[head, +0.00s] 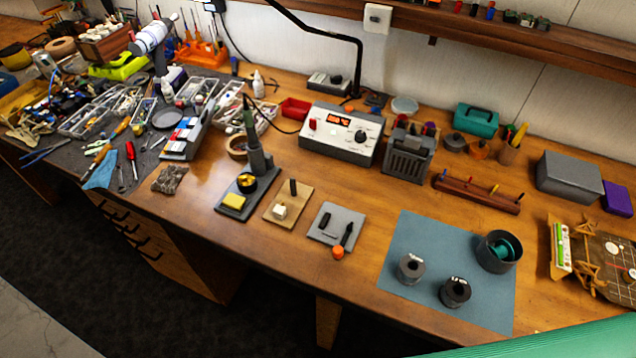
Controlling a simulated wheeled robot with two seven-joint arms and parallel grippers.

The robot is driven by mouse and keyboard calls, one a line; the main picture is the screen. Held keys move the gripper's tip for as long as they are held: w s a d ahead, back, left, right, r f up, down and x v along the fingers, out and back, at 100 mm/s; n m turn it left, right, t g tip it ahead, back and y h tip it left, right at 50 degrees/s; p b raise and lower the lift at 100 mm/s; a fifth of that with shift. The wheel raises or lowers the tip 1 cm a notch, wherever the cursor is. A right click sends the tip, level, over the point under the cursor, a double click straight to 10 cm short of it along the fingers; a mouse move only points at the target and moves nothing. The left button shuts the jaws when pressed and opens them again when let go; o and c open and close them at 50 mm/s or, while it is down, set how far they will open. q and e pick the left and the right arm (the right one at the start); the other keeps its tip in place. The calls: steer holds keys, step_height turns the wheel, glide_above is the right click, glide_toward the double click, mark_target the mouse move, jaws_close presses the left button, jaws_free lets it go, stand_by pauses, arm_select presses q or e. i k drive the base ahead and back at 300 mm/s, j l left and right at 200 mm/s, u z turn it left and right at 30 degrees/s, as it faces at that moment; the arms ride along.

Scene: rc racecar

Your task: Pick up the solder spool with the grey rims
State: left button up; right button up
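The spool with grey rims (411,267) stands upright on the left part of a blue-grey mat (412,230), with a small label on its side that is too small to read. A second spool (455,292) with darker, near-black rims stands upright to its right and nearer the front edge. A dark round container (499,252) stands on the mat behind the darker spool, with a teal round item inside. The two spools stand apart from each other. Neither of my grippers shows in the head view.
A small grey pad (320,219) with dark pieces and an orange-capped item (338,253) lie left of the mat. A wooden rack (477,193) stands behind it. A soldering station (340,135) stands further back. The bench's left side is cluttered. Bare wood surrounds the mat.

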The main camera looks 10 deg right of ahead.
mark_target(411, 268)
steer(key=k+z, duration=0.2)
steer(key=z, duration=0.8)
steer(key=k+j+z, duration=0.25)
steer(key=k+z, duration=0.1)
steer(key=z, duration=0.2)
